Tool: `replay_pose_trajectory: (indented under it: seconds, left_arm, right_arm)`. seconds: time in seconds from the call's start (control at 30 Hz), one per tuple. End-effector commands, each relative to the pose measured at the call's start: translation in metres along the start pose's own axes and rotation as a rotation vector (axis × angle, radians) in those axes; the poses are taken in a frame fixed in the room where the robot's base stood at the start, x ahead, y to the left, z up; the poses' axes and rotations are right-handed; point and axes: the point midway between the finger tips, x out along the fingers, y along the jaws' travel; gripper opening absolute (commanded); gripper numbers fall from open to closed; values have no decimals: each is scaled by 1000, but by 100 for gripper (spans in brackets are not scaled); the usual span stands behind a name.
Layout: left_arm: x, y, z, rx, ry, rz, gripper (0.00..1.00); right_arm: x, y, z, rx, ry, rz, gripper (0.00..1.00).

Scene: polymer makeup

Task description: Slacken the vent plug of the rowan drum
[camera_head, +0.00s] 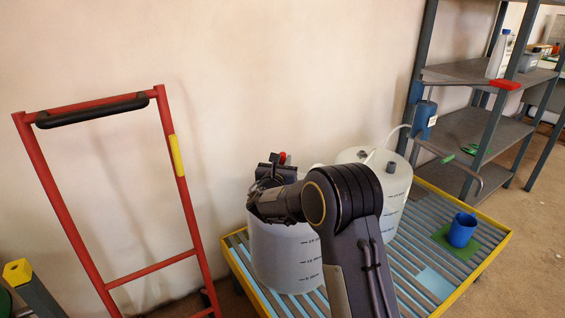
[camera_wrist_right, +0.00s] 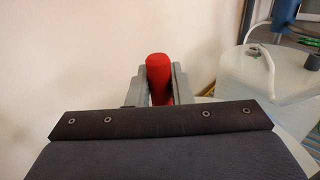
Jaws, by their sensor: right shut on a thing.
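A white drum with level marks (camera_head: 285,258) stands on the slatted pallet, its top mostly hidden behind my right arm. A red plug (camera_head: 282,157) shows beside my right gripper (camera_head: 266,170) above this drum. In the right wrist view the red plug (camera_wrist_right: 158,68) is upright between the two grey fingers of my right gripper (camera_wrist_right: 159,84), which are shut on it. A second white drum (camera_head: 365,157) with a grey cap (camera_head: 391,167) stands behind to the right; it also shows in the right wrist view (camera_wrist_right: 235,85). No name is readable on either drum. My left gripper is out of view.
The yellow-edged pallet (camera_head: 488,276) carries a blue cup (camera_head: 462,230) on a green mat. A red hand-truck frame (camera_head: 178,185) stands at left against the wall. A grey shelf rack (camera_head: 462,70) with a white bottle (camera_head: 499,55) stands at right. A blue pump-like device (camera_head: 424,120) hangs by the rack.

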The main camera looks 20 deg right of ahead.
Motion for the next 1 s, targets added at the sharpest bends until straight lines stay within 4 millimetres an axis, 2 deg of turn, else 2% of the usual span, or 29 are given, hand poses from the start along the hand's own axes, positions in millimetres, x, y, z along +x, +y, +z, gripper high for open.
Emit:
replay_pose_trajectory:
  seconds: [0.1,0.13,0.3,0.33,0.67,1.0]
  left_arm:
    - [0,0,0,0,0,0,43]
    - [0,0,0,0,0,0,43]
    - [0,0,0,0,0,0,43]
    - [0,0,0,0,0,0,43]
    - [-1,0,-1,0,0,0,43]
    - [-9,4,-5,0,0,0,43]
  right_arm:
    - [0,0,-3,-2,6,1,0]
    - [0,0,-3,-2,6,1,20]
    - [0,0,-3,-2,6,1,43]
    - [0,0,-3,-2,5,1,44]
    - [-6,0,-2,-2,6,1,44]
    - [-60,1,-1,-2,5,4,44]
